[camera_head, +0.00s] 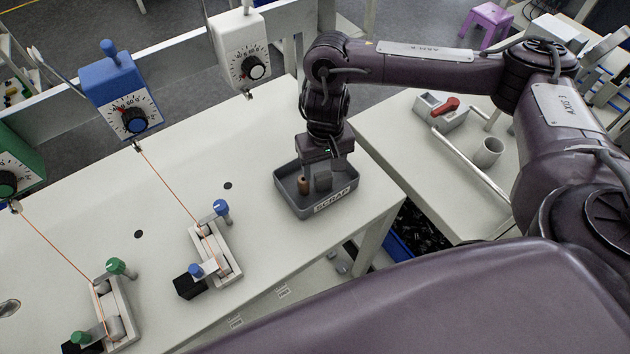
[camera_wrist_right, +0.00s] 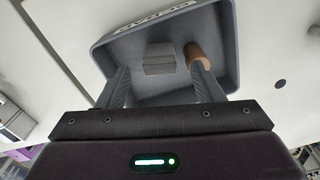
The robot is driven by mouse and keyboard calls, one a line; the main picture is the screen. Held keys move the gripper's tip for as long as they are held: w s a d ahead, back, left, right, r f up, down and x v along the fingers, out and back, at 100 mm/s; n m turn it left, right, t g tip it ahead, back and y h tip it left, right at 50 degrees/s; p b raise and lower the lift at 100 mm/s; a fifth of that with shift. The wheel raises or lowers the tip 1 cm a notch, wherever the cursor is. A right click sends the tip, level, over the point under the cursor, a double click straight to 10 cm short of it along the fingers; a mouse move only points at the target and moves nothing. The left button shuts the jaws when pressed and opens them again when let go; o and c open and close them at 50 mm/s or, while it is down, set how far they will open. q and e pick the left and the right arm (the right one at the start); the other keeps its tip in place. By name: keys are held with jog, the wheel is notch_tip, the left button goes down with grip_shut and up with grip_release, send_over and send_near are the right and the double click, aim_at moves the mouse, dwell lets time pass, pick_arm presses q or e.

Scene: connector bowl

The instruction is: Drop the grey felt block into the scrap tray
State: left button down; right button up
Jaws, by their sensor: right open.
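The grey scrap tray (camera_head: 285,193), labelled SCRAP, stands near the right end of the white table. The grey felt block (camera_head: 323,181) shows inside its walls, beside a brown cylinder (camera_head: 303,186). Whether the block rests on the tray floor is hard to tell. My right gripper (camera_head: 326,167) points down over the tray, open and empty. In the right wrist view the block (camera_wrist_right: 159,58) shows beyond and between the spread fingers (camera_wrist_right: 162,84), apart from them. The brown cylinder (camera_wrist_right: 197,54) lies near one fingertip. My left gripper is not in view.
Blue (camera_head: 122,98), white (camera_head: 240,50) and green (camera_head: 10,170) dial units line the table's back. Orange wires run from the blue and green ones to clamp fixtures (camera_head: 213,250) (camera_head: 113,315). A side table (camera_head: 450,180) holds a cup (camera_head: 488,152).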

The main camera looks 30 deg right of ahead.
jog(key=shift+r, duration=0.3)
notch_tip(320, 180, up, 7)
jog(key=p, duration=0.2)
dwell(0.5)
